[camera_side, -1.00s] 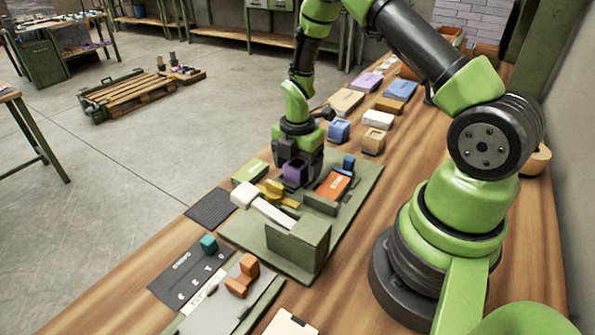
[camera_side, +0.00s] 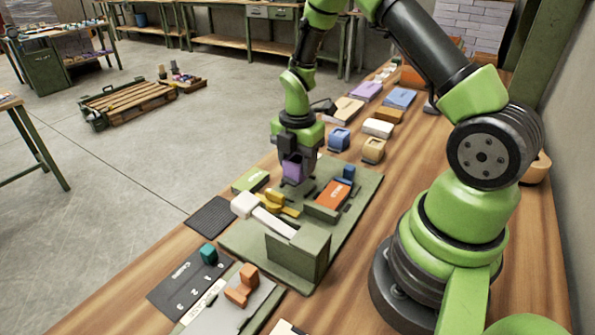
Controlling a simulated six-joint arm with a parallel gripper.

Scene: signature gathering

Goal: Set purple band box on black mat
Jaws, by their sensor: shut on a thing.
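The purple band box (camera_side: 292,171) is held between the fingers of my gripper (camera_side: 294,175), which is shut on it. My gripper points down over the far left part of the green board, and the fingers partly hide the box. I cannot tell for sure how far the box is above the board. The black mat (camera_side: 211,216), a dark ribbed rectangle, lies bare on the wooden table at the left edge, nearer the camera than my gripper and to its left.
The green board (camera_side: 240,243) carries a green upright block (camera_side: 302,256), a white-headed bar (camera_side: 262,214), a yellow piece (camera_side: 275,200) and an orange box (camera_side: 333,195). A green box (camera_side: 250,180) lies beside it. A dark labelled board (camera_side: 178,290) holds a teal block (camera_side: 208,254).

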